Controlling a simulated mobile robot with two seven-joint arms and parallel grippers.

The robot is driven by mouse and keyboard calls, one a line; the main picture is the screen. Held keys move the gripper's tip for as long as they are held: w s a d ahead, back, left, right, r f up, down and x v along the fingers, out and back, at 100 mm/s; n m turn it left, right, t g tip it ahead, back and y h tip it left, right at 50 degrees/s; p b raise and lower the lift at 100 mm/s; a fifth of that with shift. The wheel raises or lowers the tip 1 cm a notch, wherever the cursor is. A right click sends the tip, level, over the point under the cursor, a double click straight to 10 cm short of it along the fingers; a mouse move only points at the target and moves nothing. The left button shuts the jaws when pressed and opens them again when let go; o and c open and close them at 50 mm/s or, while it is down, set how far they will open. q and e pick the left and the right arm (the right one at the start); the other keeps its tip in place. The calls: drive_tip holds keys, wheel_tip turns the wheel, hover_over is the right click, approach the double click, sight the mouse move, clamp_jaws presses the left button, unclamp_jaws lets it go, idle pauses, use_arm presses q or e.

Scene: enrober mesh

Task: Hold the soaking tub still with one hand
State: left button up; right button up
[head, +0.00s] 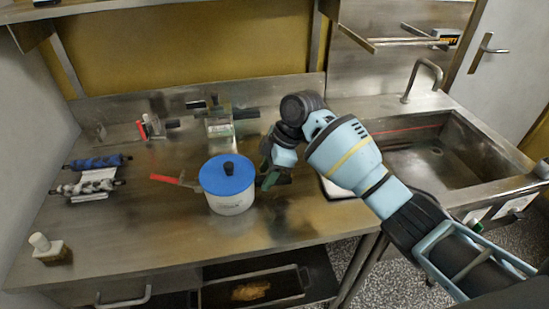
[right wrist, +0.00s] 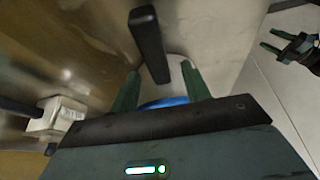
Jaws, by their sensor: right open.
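The soaking tub appears to be the white round tub (head: 230,203) with a blue lid (head: 228,174) and dark knob, upright on the steel counter. My right gripper (head: 265,174) is open close to the tub's right side. In the right wrist view, the white and blue of the tub (right wrist: 166,102) show between the spread green fingers (right wrist: 160,70); I cannot tell whether they touch it. My left gripper (right wrist: 272,38) shows only at the upper right of the right wrist view, with its fingers apart and empty.
A red-handled tool (head: 172,181) lies just left of the tub. Metal fixtures (head: 218,125) stand behind it. Rollers (head: 92,175) and a white-topped block (head: 48,248) are at left. A sink (head: 440,155) is at right. The front counter is clear.

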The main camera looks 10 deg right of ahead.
drive_tip(key=shift+x, duration=2.05)
clamp_jaws()
